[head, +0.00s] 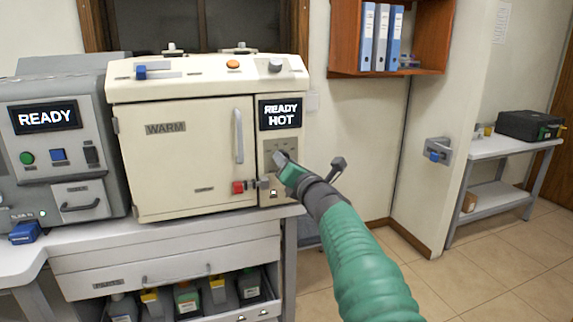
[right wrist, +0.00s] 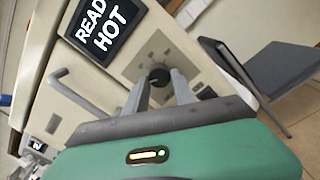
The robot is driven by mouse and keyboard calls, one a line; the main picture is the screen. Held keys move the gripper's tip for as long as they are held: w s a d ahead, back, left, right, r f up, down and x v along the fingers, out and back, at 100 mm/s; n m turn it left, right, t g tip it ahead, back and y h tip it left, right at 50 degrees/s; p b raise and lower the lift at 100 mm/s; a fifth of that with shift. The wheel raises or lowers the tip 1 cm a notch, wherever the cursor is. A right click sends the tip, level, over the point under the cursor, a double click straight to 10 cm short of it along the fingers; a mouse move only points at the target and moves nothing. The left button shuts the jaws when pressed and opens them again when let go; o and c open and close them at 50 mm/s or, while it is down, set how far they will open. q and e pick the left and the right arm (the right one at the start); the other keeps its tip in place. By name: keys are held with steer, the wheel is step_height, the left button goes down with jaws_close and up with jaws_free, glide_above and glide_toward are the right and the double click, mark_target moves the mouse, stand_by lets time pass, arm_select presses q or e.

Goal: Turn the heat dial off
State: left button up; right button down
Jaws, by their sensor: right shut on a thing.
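The heat dial (right wrist: 159,77) is a round black knob on a grey plate, below a screen (head: 281,112) that reads "READY HOT" on the cream oven (head: 185,150). My right gripper (head: 284,160) reaches the dial from the right in the head view and hides most of it. In the right wrist view my right gripper's fingers (right wrist: 160,88) are on either side of the dial and shut on it. The oven door, labelled "WARM", is closed. My left gripper is not in view.
A red latch (head: 238,187) and a vertical door handle (head: 239,136) are left of the dial. A grey machine (head: 60,150) with a "READY" screen stands at the left. A dark grey chair (right wrist: 265,75) shows at the right in the wrist view. The floor at right is clear.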

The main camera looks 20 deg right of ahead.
steer(key=shift+f, duration=0.35)
steer(key=c, duration=1)
jaws_free()
steer(key=shift+w, duration=0.1)
steer(key=shift+c, duration=0.2)
steer(key=shift+r, duration=0.15)
steer(key=shift+r, duration=0.1)
steer(key=shift+s, duration=0.2)
steer(key=s+d+b, duration=0.1)
steer(key=s+b, duration=0.3)
steer(key=s, duration=1.2)
steer(key=shift+s+f, duration=0.2)
steer(key=shift+f, duration=0.25)
steer(key=shift+d, duration=0.1)
